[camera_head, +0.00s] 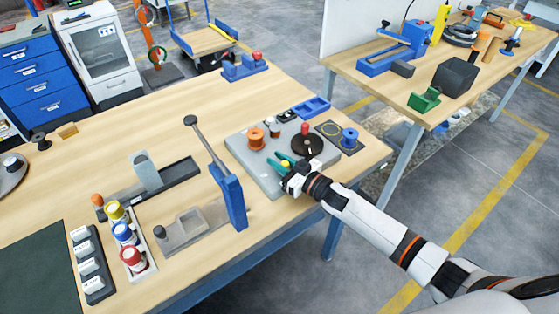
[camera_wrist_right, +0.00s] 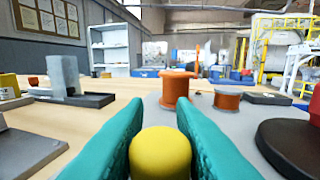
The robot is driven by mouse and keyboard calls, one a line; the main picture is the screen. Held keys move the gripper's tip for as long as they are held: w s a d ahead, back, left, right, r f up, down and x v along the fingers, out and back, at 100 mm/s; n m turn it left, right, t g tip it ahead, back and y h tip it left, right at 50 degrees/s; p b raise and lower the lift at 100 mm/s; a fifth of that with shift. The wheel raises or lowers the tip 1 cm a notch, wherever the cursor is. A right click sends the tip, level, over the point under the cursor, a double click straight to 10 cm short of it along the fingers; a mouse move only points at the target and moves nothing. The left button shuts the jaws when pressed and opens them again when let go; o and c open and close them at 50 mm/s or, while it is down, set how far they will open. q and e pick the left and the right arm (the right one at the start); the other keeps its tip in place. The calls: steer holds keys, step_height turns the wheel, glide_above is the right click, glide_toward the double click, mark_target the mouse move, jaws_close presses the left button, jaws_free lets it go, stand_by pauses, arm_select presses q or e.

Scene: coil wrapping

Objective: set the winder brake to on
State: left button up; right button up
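The winder is a grey plate (camera_head: 240,147) on the table, with an orange spool (camera_head: 256,137) and a black disc (camera_head: 307,146) with a red knob (camera_head: 305,128). My right gripper (camera_head: 279,160) reaches in low over the plate's front part. In the right wrist view its teal fingers (camera_wrist_right: 160,115) stand on both sides of a yellow round knob (camera_wrist_right: 160,152) and appear to touch it. The orange spool (camera_wrist_right: 178,88) is beyond the fingertips. The knob's lever and any brake marking are hidden. My left gripper is not in view.
A blue upright with a long dark lever (camera_head: 230,195) stands left of the plate. A blue spool (camera_head: 349,137) and a blue tray (camera_head: 311,107) are at the plate's right and back. Paint-like pots (camera_head: 123,233) stand at the left front. The table's far left middle is mostly clear.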

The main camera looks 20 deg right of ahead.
mark_target(270, 176)
jaws_close()
steer(key=shift+s+a+p, duration=0.2)
steer(key=shift+s+a, duration=0.15)
steer(key=shift+a, duration=0.5)
steer(key=shift+s+a+p, duration=0.2)
steer(key=shift+s+a, duration=0.1)
steer(key=shift+a, duration=0.55)
steer(key=shift+o, duration=1.1)
jaws_free()
steer(key=shift+o, duration=1.4)
steer(key=shift+a, duration=0.1)
steer(key=shift+s+d, duration=0.15)
steer(key=shift+d, duration=0.05)
steer(key=b+v, duration=0.1)
steer(key=v, duration=0.9)
steer(key=shift+s+f+b, duration=0.15)
steer(key=shift+s+b, duration=0.05)
steer(key=shift+b, duration=0.2)
steer(key=shift+s+d, duration=0.3)
steer(key=shift+s, duration=0.25)
